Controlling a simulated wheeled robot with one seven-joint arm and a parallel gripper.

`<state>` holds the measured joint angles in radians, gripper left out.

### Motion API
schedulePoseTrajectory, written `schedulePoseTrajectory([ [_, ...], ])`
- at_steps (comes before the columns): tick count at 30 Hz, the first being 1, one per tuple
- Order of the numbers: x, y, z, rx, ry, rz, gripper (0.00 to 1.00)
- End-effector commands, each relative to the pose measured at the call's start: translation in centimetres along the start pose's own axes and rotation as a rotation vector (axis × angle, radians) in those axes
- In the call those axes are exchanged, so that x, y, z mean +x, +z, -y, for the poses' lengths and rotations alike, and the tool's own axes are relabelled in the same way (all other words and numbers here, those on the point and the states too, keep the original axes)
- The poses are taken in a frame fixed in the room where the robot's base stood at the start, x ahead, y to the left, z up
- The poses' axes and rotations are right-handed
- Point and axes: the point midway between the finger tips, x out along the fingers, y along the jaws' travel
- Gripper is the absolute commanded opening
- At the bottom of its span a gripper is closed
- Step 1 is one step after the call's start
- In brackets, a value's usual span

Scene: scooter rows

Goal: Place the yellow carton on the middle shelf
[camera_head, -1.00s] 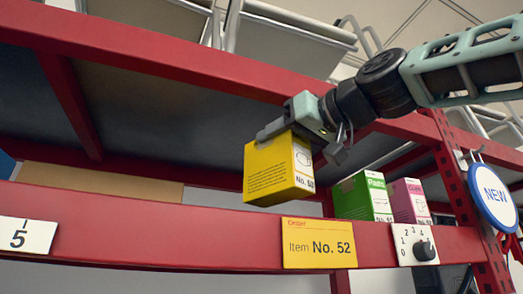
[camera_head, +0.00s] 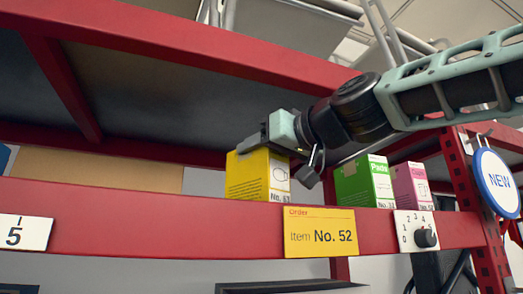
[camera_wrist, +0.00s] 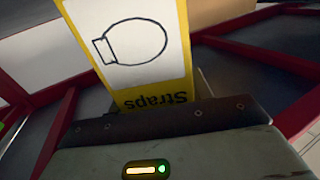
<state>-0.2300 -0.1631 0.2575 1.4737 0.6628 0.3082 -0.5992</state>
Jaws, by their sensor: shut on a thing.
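The yellow carton (camera_head: 256,177) is upright at the middle shelf (camera_head: 150,213), just behind its red front beam, which hides the carton's bottom edge. I cannot tell whether it touches the shelf surface. My gripper (camera_head: 277,143) is shut on the carton's top, reaching in from the right. In the wrist view the carton (camera_wrist: 135,45) fills the upper middle, showing a white panel with a line drawing and the upside-down word "Straps".
A green carton (camera_head: 363,183) and a pink carton (camera_head: 412,185) stand to the right on the same shelf. The upper red shelf beam (camera_head: 200,55) runs overhead. An order label (camera_head: 320,232), a dial (camera_head: 416,232) and a "NEW" sign (camera_head: 496,184) are at the front. The shelf left of the carton looks free.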

Motion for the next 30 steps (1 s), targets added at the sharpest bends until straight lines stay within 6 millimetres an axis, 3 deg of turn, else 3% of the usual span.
schedulePoseTrajectory([
  [2, 0.0, 0.3, 0.0, 0.000, 0.000, -0.001, 0.08],
  [3, 0.0, 0.3, 0.0, 0.000, 0.000, 0.000, 0.55],
  [5, 0.0, 0.2, 0.0, 0.000, 0.000, 0.001, 0.72],
  [17, 0.0, -0.3, 0.0, 0.000, 0.000, 0.000, 0.72],
  [23, -3.6, 0.5, 0.0, -0.002, 0.001, -0.005, 0.72],
  [28, -7.7, 0.5, 0.1, -0.002, 0.001, -0.005, 0.72],
  [30, -8.2, 0.6, 0.0, -0.001, -0.002, -0.004, 0.72],
])
